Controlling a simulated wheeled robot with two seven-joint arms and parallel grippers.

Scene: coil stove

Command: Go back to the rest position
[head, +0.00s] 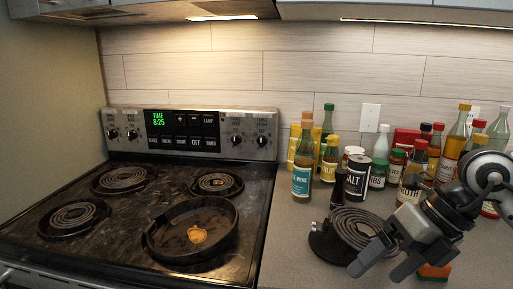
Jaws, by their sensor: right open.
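My right gripper (379,269) comes in from the right over the counter. Its two grey fingers are apart and I see nothing held between them. It is in front of a loose coil burner (352,226) on a dark base on the counter, and partly overlaps it in the picture. I cannot tell whether they touch. My left gripper is not in view.
A stove (92,239) with coil burners stands at left; a black pan (160,255) with a small orange piece (197,235) sits front right on it. Several bottles and jars, including a salt jar (357,178), line the wall. An orange object (435,271) lies below my right arm.

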